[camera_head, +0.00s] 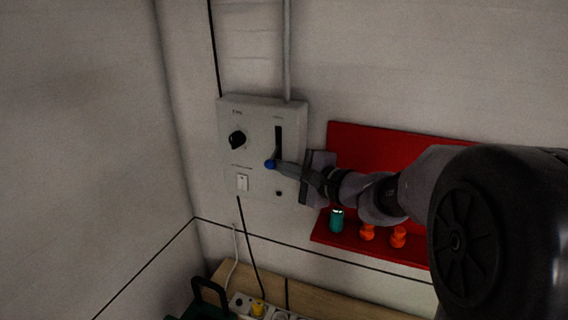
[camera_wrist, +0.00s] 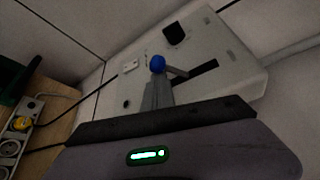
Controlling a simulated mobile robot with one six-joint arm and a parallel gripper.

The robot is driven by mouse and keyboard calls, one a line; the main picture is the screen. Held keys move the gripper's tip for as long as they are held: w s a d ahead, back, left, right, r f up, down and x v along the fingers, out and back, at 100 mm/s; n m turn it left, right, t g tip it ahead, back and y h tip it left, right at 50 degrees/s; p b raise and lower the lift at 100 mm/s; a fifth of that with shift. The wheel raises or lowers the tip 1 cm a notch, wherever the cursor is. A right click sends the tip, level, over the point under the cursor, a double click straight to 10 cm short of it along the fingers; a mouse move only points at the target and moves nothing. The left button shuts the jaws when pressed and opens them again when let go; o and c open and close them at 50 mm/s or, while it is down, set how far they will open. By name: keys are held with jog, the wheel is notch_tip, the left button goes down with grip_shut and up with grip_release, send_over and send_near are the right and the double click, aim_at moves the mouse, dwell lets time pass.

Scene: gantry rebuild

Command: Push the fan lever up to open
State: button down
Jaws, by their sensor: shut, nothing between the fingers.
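The fan lever has a blue ball knob (camera_head: 270,164) and sits at the lower end of a dark vertical slot (camera_head: 278,140) on a light grey control box (camera_head: 258,107) on the wall. The blue knob also shows in the wrist view (camera_wrist: 157,63), with its arm running to the slot (camera_wrist: 196,76). My gripper (camera_head: 279,165) is shut and empty. Its tips are right at the knob, from the right in the head view; I cannot tell whether they touch it. In the wrist view the shut fingers (camera_wrist: 156,88) end just under the knob.
The box also carries a black rotary knob (camera_head: 237,140) and a white switch (camera_head: 242,183). A red shelf (camera_head: 375,139) with a teal item (camera_head: 337,220) and orange items (camera_head: 367,232) is at right. Below are a power strip (camera_head: 280,315) and a dark green container (camera_head: 205,306).

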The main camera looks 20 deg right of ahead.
jog(key=r+m+p, duration=0.1)
jog(key=p, duration=0.1)
jog(key=r+m+g+p, duration=0.1)
jog(key=p, duration=0.2)
jog(key=shift+s+a+r+g, duration=0.2)
jog(key=shift+s+r+g, duration=0.05)
jog(key=shift+s+g, duration=0.1)
notch_tip(320, 180, up, 3)
jog(key=m+g+p, duration=0.1)
jog(key=p, duration=0.3)
jog(key=m+g+p, duration=0.1)
jog(key=m+p, duration=0.1)
jog(key=p, duration=0.2)
jog(key=shift+s+a+y, duration=0.15)
jog(key=shift+y, duration=0.25)
jog(key=shift+r, duration=0.15)
